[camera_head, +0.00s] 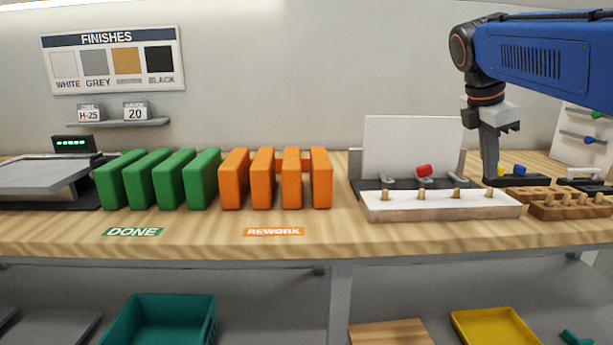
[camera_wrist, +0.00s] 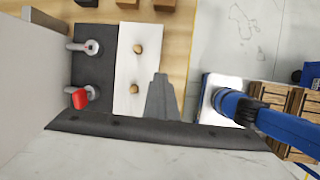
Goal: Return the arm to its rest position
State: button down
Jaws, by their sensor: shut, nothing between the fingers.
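My arm reaches in from the upper right of the head view as a blue link with a dark wrist joint. My gripper (camera_head: 490,178) points down above the right part of the bench, with its fingers together and nothing held. Its grey fingers also show in the wrist view (camera_wrist: 160,82), beside a white board (camera_wrist: 137,70) with wooden pegs. In the head view the fingertips are close to the back of this pegged board (camera_head: 440,206); whether they touch anything is unclear.
A white upright panel (camera_head: 412,146) and a red-handled clamp (camera_head: 424,170) stand left of my gripper. Wooden peg blocks (camera_head: 570,208) lie to the right. Orange blocks (camera_head: 235,180) and green blocks (camera_head: 200,180) stand farther left. The bench's front strip is mostly clear.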

jog(key=s+a+f+m+t+y, duration=0.1)
jog(key=s+a+f+m, duration=0.2)
jog(key=s+f+m, duration=0.3)
jog(key=s+a+f+m+t+y, duration=0.1)
jog(key=s+a+f+m, duration=0.2)
jog(key=s+f+m, duration=0.3)
jog(key=s+a+f+m+t+y, duration=0.1)
jog(key=s+a+f+m, duration=0.3)
jog(key=s+f, duration=0.6)
notch_tip(320, 180, down, 6)
jog(key=shift+s+f+m+y, duration=0.1)
jog(key=shift+s+m+y, duration=0.3)
jog(key=shift+m, duration=0.6)
